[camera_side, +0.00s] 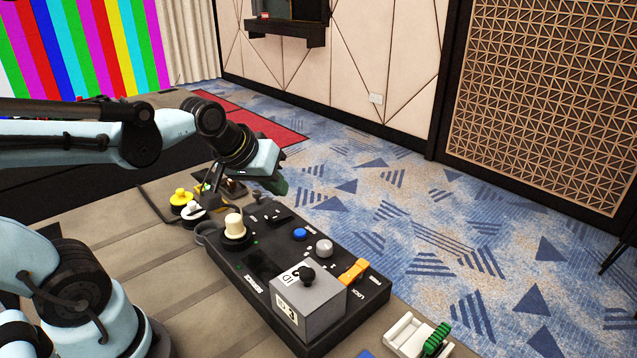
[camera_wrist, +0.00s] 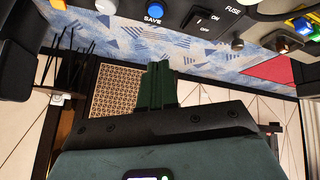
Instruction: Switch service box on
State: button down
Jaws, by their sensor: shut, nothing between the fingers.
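The service box (camera_side: 232,262) is a black panel lying on the table, marked SERVICE. A black rocker switch (camera_side: 277,215) sits near its far end. In the wrist view the rocker switch (camera_wrist: 196,21) shows at the top, with OFF and ON printed beside it. I cannot tell which side is pressed. My gripper (camera_side: 280,188) is just beyond the box's far end, above it and apart from the switch. In the wrist view my dark green fingers (camera_wrist: 157,86) are together and empty, over the floor in the picture.
The panel also carries a cream knob (camera_side: 234,224), a blue button (camera_side: 300,234), a grey knob (camera_side: 324,248), an orange lever (camera_side: 354,271) and a grey block (camera_side: 309,307). Yellow (camera_side: 181,197) and white (camera_side: 192,212) buttons stand at left. A white holder (camera_side: 405,333) is at front right.

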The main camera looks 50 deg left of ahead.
jog(key=w+a+n+y, duration=0.1)
jog(key=w+a+n, duration=0.3)
jog(key=a+n, duration=0.1)
jog(key=shift+a+r+n, duration=0.4)
jog(key=shift+a, duration=0.1)
send_over(279, 215)
jog(key=s, duration=0.2)
jog(key=f, duration=0.7)
jog(key=shift+w+d+f, duration=0.2)
jog(key=shift+d+f, duration=0.05)
jog(key=shift+f, duration=0.05)
jog(key=shift+s+f, duration=0.1)
jog(key=shift+f, duration=0.45)
jog(key=shift+f, duration=0.1)
dwell(1.0)
jog(key=shift+s+f, duration=0.1)
jog(key=shift+f, duration=0.2)
jog(key=shift+s+f, duration=0.15)
jog(key=shift+f, duration=0.35)
dwell(0.8)
jog(key=shift+r, duration=0.15)
